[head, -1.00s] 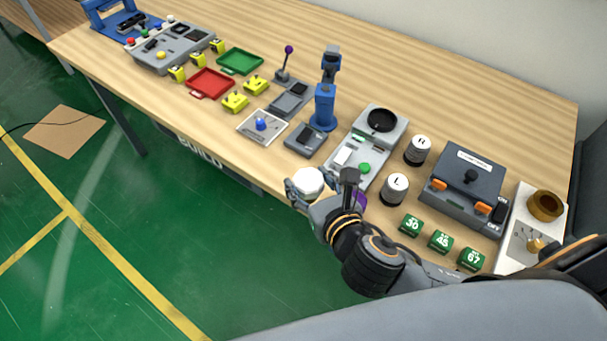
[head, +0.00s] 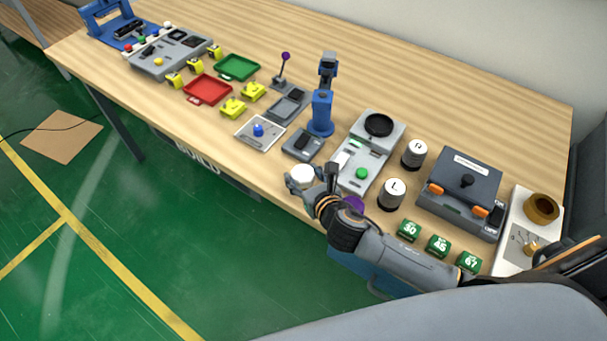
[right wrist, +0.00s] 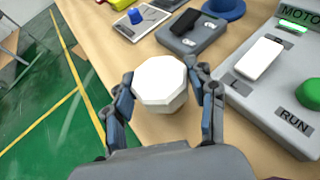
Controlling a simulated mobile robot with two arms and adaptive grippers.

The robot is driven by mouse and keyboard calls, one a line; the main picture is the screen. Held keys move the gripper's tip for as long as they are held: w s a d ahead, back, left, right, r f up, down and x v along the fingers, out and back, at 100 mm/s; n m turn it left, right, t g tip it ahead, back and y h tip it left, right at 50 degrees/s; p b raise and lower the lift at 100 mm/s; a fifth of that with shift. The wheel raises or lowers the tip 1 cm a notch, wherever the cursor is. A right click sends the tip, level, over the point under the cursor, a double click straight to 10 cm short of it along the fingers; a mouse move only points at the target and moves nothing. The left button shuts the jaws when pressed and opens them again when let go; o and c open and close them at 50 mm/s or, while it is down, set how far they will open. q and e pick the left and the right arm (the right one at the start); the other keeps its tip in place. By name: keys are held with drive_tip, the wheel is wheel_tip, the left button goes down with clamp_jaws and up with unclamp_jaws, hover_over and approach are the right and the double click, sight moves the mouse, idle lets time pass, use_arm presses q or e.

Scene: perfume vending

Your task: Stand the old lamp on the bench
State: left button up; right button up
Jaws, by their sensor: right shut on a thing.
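The lamp (head: 302,175) is a white, faceted, rounded piece at the front edge of the wooden bench (head: 420,75). My right gripper (head: 303,187) is shut on it. In the right wrist view, the lamp (right wrist: 160,83) sits between the two fingers, its flat white top facing the camera and its sides tapering below. It overlaps the bench edge there. I cannot tell whether its underside touches the bench. My left gripper is not in view.
A small grey box (head: 302,143) and a grey panel with a green button (head: 361,173) stand close behind the lamp. Black-and-white cylinders (head: 391,194) and green numbered blocks (head: 409,231) are to the right.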

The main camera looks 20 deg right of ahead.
drive_tip(key=shift+f, duration=0.15)
drive_tip(key=o, duration=1.2)
drive_tip(key=shift+r, duration=0.25)
drive_tip(key=shift+s, duration=0.4)
drive_tip(key=b+v, duration=0.1)
drive_tip(key=v, duration=1)
drive_tip(key=shift+s+r, duration=0.1)
